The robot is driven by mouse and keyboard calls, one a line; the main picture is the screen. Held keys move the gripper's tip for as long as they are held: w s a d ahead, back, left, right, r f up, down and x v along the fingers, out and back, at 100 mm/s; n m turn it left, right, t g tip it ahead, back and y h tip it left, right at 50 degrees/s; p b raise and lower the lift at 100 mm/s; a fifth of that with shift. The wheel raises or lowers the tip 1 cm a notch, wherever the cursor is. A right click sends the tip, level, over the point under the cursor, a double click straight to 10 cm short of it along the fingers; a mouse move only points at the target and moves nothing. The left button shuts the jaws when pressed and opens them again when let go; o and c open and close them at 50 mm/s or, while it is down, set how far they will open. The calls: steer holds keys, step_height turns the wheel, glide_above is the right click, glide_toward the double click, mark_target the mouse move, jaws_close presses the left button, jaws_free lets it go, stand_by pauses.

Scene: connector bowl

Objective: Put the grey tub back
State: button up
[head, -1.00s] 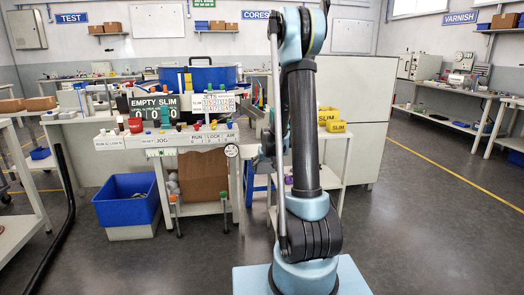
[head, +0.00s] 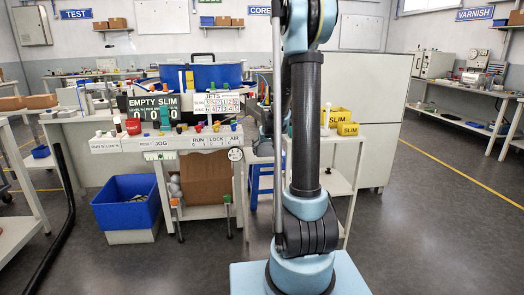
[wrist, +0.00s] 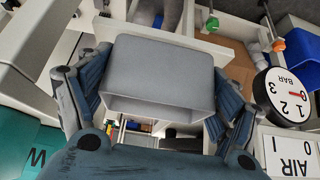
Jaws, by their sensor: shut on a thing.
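The grey tub (wrist: 160,72) fills the middle of the wrist view, a plain box with its rim edge toward the lower side of the picture. My gripper (wrist: 158,85) has its blue-grey fingers on the tub's left and right sides and is shut on it. In the head view my own arm stands in front, and neither the gripper nor the tub can be made out. What lies directly behind the tub is hidden.
In the wrist view a pressure gauge (wrist: 284,97) and an AIR label (wrist: 291,158) are close on the right. In the head view the machine carries a blue bowl (head: 205,76). A blue bin (head: 126,207) stands below left; yellow SLIM bins (head: 347,129) sit right.

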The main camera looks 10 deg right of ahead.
steer(key=w, duration=1.1)
steer(key=shift+d, duration=0.1)
steer(key=shift+w+f, duration=0.3)
steer(key=shift+s+f, duration=0.1)
steer(key=shift+f, duration=1.4)
steer(key=o, duration=1)
